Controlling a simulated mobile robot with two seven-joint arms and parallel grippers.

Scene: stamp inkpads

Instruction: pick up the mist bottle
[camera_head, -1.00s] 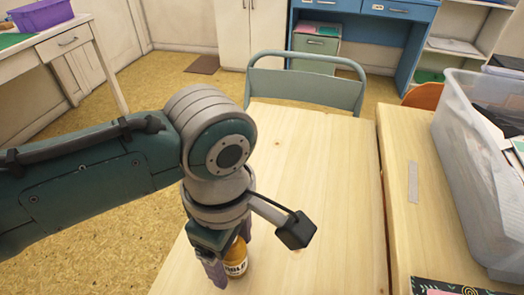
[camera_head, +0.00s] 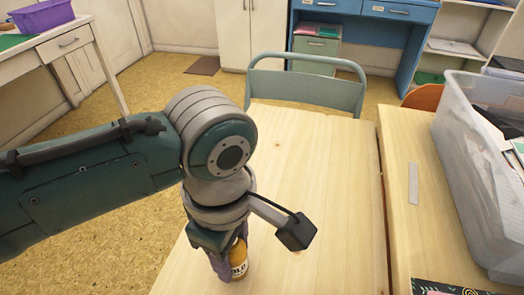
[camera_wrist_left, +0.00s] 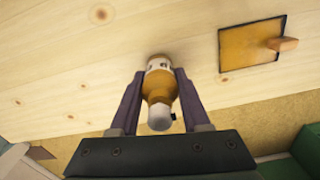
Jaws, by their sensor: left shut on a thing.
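The mist bottle (camera_head: 239,263) is amber with a white label and stands upright on the pale wooden table, partly hidden by my left gripper in the head view. It also shows in the left wrist view (camera_wrist_left: 158,92), its white cap toward the camera. My left gripper (camera_head: 233,262) points down, with a purple finger on each side of the bottle. In the left wrist view the gripper (camera_wrist_left: 158,84) is shut on the bottle's body. My right gripper is not in view.
An orange-brown square pad (camera_wrist_left: 236,50) with a dark edge and a wooden peg lies beside the bottle in the wrist view. A green chair (camera_head: 307,82) stands at the table's far edge. A clear plastic bin (camera_head: 470,165) sits on the right-hand table.

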